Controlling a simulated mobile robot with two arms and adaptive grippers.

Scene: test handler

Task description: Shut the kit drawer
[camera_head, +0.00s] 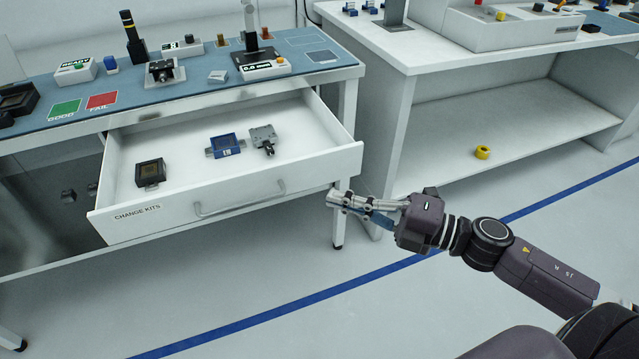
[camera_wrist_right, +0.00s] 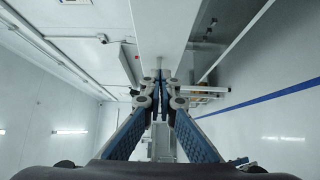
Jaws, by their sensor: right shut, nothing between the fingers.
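The kit drawer (camera_head: 240,207) is pulled out from the bench, with "CHANGE KITS" on its white front and a bar handle (camera_head: 240,199). Inside lie a dark square block (camera_head: 150,173), a blue block (camera_head: 225,145) and a grey metal block (camera_head: 264,138). My right gripper (camera_head: 335,198) is shut and empty. In the head view it appears just below the right end of the drawer front; I cannot tell whether it touches. In the right wrist view its fingertips (camera_wrist_right: 160,78) meet in front of a white surface. My left gripper is not in view.
The blue-topped bench (camera_head: 190,92) carries a green GOOD pad, a red FAIL pad and several devices. A bench leg (camera_head: 339,220) stands beside my right gripper. A second white bench (camera_head: 400,100) stands to the right, with a yellow ring (camera_head: 482,152) on its lower shelf. The floor in front is clear.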

